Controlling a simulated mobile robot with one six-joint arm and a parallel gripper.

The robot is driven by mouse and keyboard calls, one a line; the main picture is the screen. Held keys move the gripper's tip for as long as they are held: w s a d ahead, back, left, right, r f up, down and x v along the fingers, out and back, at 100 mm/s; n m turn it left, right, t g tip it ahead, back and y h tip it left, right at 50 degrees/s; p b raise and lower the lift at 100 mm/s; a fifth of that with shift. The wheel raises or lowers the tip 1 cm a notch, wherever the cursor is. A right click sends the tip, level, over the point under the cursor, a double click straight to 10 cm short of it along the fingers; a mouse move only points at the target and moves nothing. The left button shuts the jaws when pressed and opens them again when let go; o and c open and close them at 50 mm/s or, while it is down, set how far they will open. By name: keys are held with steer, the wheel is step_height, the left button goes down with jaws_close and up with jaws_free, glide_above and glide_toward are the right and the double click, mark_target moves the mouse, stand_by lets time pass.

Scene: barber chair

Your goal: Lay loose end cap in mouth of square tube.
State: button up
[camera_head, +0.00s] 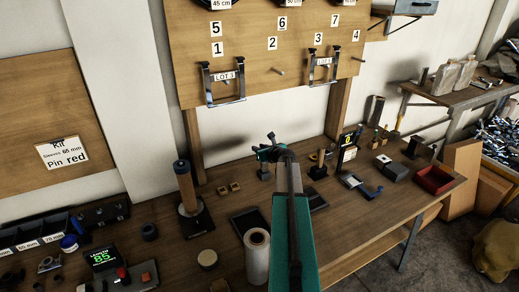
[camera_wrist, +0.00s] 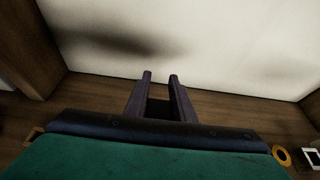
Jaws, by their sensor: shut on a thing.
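My gripper (camera_head: 272,146) is above the far middle of the wooden workbench, in front of the pegboard's lower edge. I cannot pick out the square tube for certain. An upright dark block (camera_head: 376,109) at the back right of the bench is too small to show whether it has an open mouth.
A brown cylinder on a dark base (camera_head: 185,187) stands left of my arm, and a pale roll (camera_head: 257,255) stands close beside it. A red tray (camera_head: 434,180) is at the right end. The pegboard (camera_head: 265,40) with hanging brackets rises behind.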

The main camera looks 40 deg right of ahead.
steer(key=o, duration=1.1)
steer(key=b+v, duration=0.3)
steer(key=v, duration=1.1)
stand_by(0.9)
